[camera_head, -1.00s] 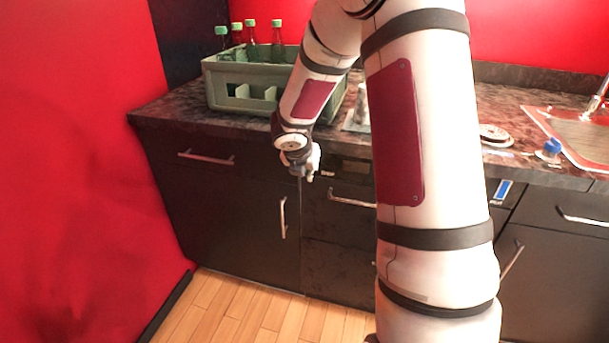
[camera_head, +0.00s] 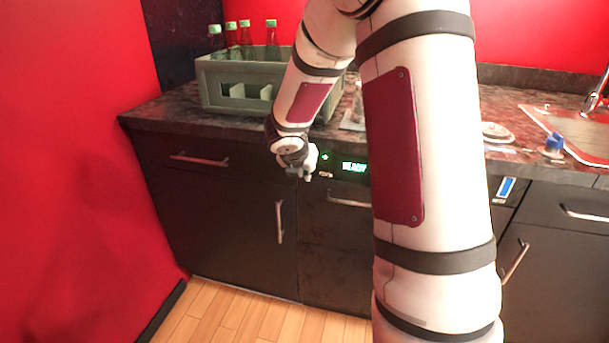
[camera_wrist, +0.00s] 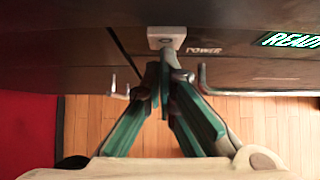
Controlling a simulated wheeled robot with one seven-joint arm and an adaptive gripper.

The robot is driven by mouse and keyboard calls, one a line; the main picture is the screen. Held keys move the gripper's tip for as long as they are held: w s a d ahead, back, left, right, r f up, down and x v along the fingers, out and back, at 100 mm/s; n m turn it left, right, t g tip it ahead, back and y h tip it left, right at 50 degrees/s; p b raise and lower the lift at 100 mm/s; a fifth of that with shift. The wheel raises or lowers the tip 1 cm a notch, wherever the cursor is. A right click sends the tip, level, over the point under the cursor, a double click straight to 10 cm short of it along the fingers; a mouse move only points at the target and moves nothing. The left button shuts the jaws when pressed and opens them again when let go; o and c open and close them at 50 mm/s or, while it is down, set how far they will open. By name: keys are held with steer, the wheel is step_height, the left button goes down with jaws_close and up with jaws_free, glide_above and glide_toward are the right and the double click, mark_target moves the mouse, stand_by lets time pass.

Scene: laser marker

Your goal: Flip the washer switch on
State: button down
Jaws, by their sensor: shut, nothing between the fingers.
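The washer front (camera_head: 335,225) is dark, with a panel along its top under the counter. Its display (camera_head: 354,167) glows green and reads READY; part of it also shows in the wrist view (camera_wrist: 290,40). The washer switch (camera_wrist: 166,38) is a small pale block left of the POWER label in the wrist view. In the head view the switch is hidden by my gripper. My gripper (camera_wrist: 167,68) is shut and empty, with its tips just below the switch; I cannot tell whether they touch it. It also shows in the head view (camera_head: 305,172) in front of the panel.
A green crate (camera_head: 215,90) with several bottles stands on the dark counter (camera_head: 150,112). A sink (camera_head: 590,130) is at the right. Handles (camera_head: 279,222) stick out from the cabinet fronts. A red wall (camera_head: 70,180) closes the left side. The wooden floor (camera_head: 250,312) in front is clear.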

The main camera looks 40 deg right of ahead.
steer(key=shift+r, duration=0.15)
steer(key=shift+r+p, duration=0.7)
steer(key=shift+p, duration=0.15)
steer(key=shift+a, duration=0.1)
